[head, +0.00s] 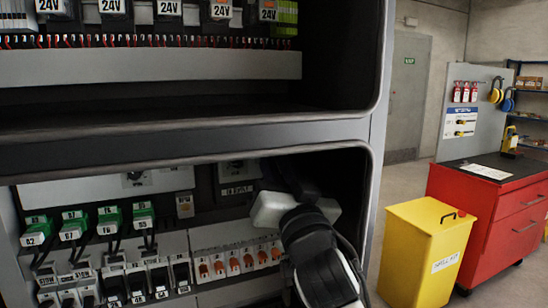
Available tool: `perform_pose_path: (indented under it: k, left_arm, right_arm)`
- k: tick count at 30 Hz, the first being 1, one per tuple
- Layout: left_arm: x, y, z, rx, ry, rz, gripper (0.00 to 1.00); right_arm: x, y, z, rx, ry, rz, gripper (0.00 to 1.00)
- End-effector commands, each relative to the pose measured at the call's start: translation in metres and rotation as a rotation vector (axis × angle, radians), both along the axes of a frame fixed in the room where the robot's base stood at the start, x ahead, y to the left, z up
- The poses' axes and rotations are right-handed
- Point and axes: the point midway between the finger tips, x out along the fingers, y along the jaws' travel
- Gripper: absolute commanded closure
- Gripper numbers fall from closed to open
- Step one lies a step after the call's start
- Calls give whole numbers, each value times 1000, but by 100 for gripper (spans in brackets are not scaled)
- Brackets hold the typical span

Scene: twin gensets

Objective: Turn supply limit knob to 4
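A dark square unit with a small round dial or knob (237,169) sits in the upper part of the lower cabinet bay. A label strip is under it. I cannot read the markings or tell for certain that this is the supply limit knob. My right arm comes in from the lower right. My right gripper (276,206) is inside the bay, just right of and below that unit. Its fingers are dark against the dark bay, and I cannot tell whether they are open or shut or touch anything. My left gripper is not in view.
The bay's frame (372,190) borders the arm on the right. Green-topped relays (75,224), breakers (135,278) and orange switches (233,264) fill the lower left. A shelf edge (180,140) runs above. A yellow bin (428,250) and red cabinet (490,215) stand outside.

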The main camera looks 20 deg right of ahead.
Motion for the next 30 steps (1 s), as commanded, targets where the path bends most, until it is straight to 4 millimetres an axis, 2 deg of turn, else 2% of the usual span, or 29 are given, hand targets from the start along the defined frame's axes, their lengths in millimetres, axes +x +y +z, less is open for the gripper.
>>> perform_pose_path:
  k: [2,3,6,17,20,30]
  left_arm:
    - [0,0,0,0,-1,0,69]
    - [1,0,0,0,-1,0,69]
    - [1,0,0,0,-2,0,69]
    - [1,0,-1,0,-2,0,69]
    - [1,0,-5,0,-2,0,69]
    - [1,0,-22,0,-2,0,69]
  right_arm:
    - [0,0,-2,1,4,-1,100]
    - [0,0,-2,2,4,0,81]
    - [0,0,-2,1,4,1,65]
    - [-4,1,-3,2,2,1,65]
    - [-15,2,-10,4,2,4,65]
    - [-76,6,-34,4,4,1,65]
